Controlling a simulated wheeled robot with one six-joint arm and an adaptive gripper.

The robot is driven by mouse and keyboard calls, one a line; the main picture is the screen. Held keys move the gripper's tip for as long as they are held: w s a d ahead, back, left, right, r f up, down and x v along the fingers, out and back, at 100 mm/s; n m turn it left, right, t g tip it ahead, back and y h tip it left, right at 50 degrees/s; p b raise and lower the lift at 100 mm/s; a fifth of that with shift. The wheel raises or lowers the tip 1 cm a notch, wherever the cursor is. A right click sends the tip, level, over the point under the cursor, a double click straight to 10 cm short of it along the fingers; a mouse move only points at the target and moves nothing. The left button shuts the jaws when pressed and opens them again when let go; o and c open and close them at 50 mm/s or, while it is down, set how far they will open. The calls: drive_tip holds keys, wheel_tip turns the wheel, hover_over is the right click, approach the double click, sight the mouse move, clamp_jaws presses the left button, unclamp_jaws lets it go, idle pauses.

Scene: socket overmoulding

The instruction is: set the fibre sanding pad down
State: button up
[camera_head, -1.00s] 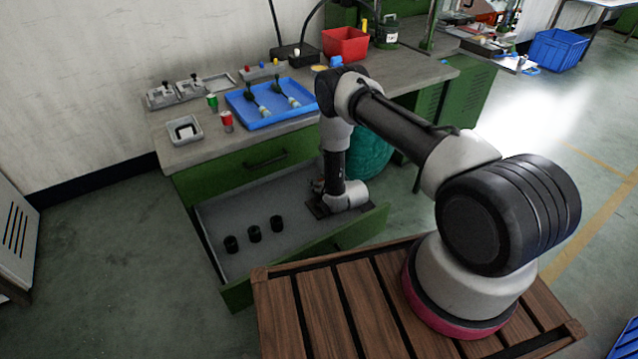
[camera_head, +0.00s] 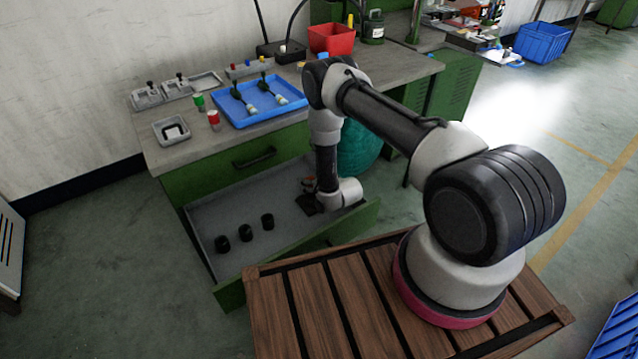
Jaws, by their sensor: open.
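The fibre sanding pad appears to be the flat dark brown piece (camera_head: 309,204) in the right part of the open drawer (camera_head: 287,239). It lies low, at or close to the drawer floor; contact cannot be made out. My gripper (camera_head: 309,188) is down inside the drawer beside my wrist, right at the pad. Its jaws are open, but the fingers are small and partly hidden by my wrist. Part of the pad is hidden behind the wrist too.
Several short black cylinders, such as this one (camera_head: 245,233), stand in the drawer's left part. Bare floor lies between them and the pad. The green drawer front (camera_head: 350,229) rises close to my wrist. A blue tray (camera_head: 240,116) stands on the bench above.

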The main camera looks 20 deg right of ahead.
drive_tip(key=v, duration=0.9)
drive_tip(key=shift+s+r, duration=0.15)
drive_tip(key=shift+s, duration=0.1)
drive_tip(key=w+d+r+g+h, duration=0.1)
drive_tip(key=w+r, duration=0.3)
drive_tip(key=r, duration=0.5)
drive_tip(key=w+d+r, duration=0.2)
drive_tip(key=w+r, duration=0.1)
drive_tip(key=r, duration=0.5)
drive_tip(key=s+d+r+m+g+h, duration=0.1)
drive_tip(key=s+d+r, duration=0.1)
drive_tip(key=r, duration=0.8)
drive_tip(key=s+d+r+g+h, duration=0.1)
drive_tip(key=s+d+r, duration=0.15)
drive_tip(key=r, duration=0.75)
drive_tip(key=s+d+r+m+g, duration=0.2)
drive_tip(key=s+d+r, duration=0.1)
drive_tip(key=s+r, duration=1.25)
drive_tip(key=s+r+g, duration=0.2)
drive_tip(key=s, duration=1.9)
drive_tip(key=shift+s+d+m+h, duration=0.15)
drive_tip(key=shift+d+m+h, duration=0.15)
drive_tip(key=shift+h, duration=0.1)
